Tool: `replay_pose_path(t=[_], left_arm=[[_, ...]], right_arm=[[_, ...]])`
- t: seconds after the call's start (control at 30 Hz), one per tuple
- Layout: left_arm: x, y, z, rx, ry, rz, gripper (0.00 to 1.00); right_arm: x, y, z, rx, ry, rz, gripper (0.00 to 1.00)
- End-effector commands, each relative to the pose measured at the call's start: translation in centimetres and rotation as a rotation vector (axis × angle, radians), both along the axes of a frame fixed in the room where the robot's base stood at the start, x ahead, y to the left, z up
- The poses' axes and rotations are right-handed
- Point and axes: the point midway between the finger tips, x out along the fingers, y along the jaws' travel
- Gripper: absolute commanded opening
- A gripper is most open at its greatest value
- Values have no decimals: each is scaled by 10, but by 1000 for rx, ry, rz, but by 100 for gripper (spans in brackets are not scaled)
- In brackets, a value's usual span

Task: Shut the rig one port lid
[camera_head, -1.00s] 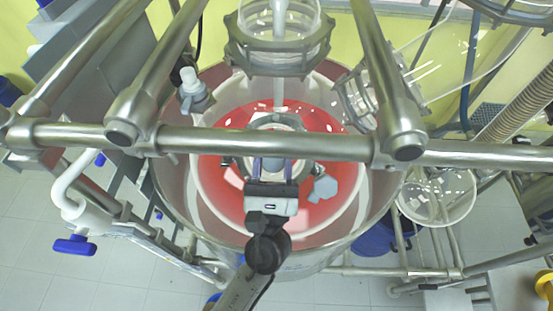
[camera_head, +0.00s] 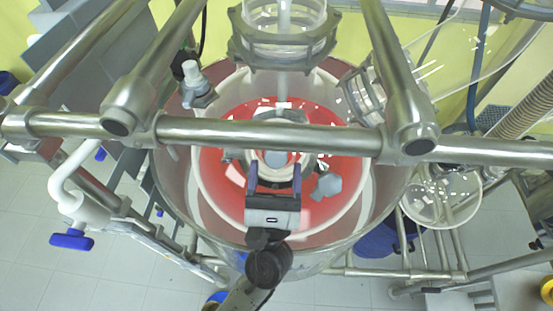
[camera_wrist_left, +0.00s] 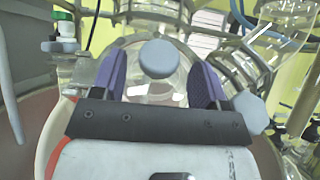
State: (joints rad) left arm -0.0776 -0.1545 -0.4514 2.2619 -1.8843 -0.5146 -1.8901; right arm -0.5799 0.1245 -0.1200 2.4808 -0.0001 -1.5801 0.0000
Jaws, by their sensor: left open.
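My left gripper (camera_head: 275,176) is over the red-filled glass reactor vessel (camera_head: 230,118), just on the near side of the front rail. Its two purple fingers are apart, with nothing held between them. A grey-blue rounded knob (camera_wrist_left: 162,59) lies between and beyond the fingertips in the left wrist view, over a clear round glass part that looks like the port lid (camera_wrist_left: 139,72). The knob also shows in the head view (camera_head: 276,158). Whether the fingers touch it, and how far the lid stands open, I cannot tell. My right gripper is not in view.
A steel rail (camera_head: 200,133) crosses just beyond my gripper. A grey faceted stopper (camera_head: 327,185) sits close on the right, and a side fitting (camera_head: 195,88) stands at the upper left. A blue-handled valve (camera_head: 72,241) is at the lower left.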

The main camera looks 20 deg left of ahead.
Motion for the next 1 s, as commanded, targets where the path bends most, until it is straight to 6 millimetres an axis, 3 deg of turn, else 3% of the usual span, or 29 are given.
replay_pose_path(t=[0.03, 0.1, 0.5, 1.0], left_arm=[[-8, -3, -14, 0, 2, -3, 68], [-20, -7, -22, 0, 2, -2, 68], [-70, -25, -58, 2, 3, -2, 68], [-83, -30, -64, 0, 1, -1, 68]], right_arm=[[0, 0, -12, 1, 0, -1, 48], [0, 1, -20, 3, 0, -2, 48], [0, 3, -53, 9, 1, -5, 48], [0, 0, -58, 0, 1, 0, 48]])
